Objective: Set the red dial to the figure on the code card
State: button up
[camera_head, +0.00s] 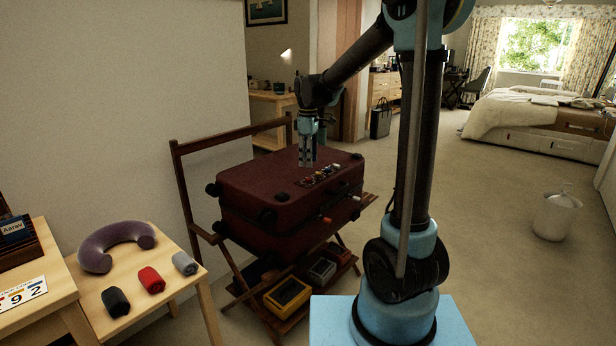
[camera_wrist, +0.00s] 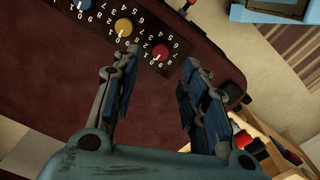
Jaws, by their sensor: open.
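The dark red suitcase (camera_head: 262,185) lies shut on a wooden rack, with a dial panel (camera_head: 321,175) on top. In the wrist view the red dial (camera_wrist: 160,52) sits nearest the gripper, with white numbers around it; its exact setting is unclear. A yellow dial (camera_wrist: 123,26) and a blue dial (camera_wrist: 82,4) are beyond it. My gripper (camera_head: 308,162) is open and empty, pointing down above the suitcase top near the panel; its fingers straddle the red dial in the wrist view.
A small wooden table (camera_head: 140,262) at left holds a purple neck pillow (camera_head: 115,246) and rolled cloths in black, red and grey. Trays (camera_head: 288,296) sit on the rack's lower shelf.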

aim_at(308, 180)
jog(key=shift+f, duration=3.45)
grip_shut()
